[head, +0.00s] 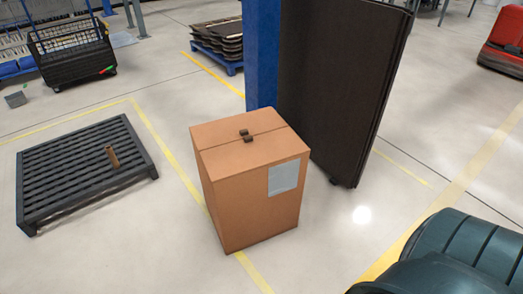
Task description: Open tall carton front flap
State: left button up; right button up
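A tall brown carton (250,180) stands upright on the floor in the middle of the head view. Its top flaps look shut, meeting at a seam that runs across the top. The front flap (250,152) is the half of the top nearer to me and lies flat. Two small dark pieces (247,136) sit at the middle of the top, on or beside the seam. A grey label (284,177) is on the right part of the near side. Neither of my grippers shows in this view. The inside of the carton is hidden.
A dark slatted pallet (70,170) with a small brown upright piece (112,157) lies to the left. A blue column (262,50) and a tall dark panel (335,90) stand close behind the carton. The floor in front of the carton is clear.

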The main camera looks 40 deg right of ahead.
aim_at(227, 161)
jog(key=i+l+z, duration=0.1)
jog(key=l, duration=0.3)
jog(key=i+l, duration=0.15)
jog(key=l, duration=0.25)
jog(key=i+l+z, duration=0.15)
jog(key=l, duration=0.25)
jog(key=i+l, duration=0.15)
jog(key=l, duration=0.25)
jog(key=i+l+z, duration=0.15)
jog(key=l, duration=0.2)
jog(key=i+l, duration=0.15)
jog(key=l, duration=0.25)
jog(key=i+l+z, duration=0.15)
jog(key=l, duration=0.2)
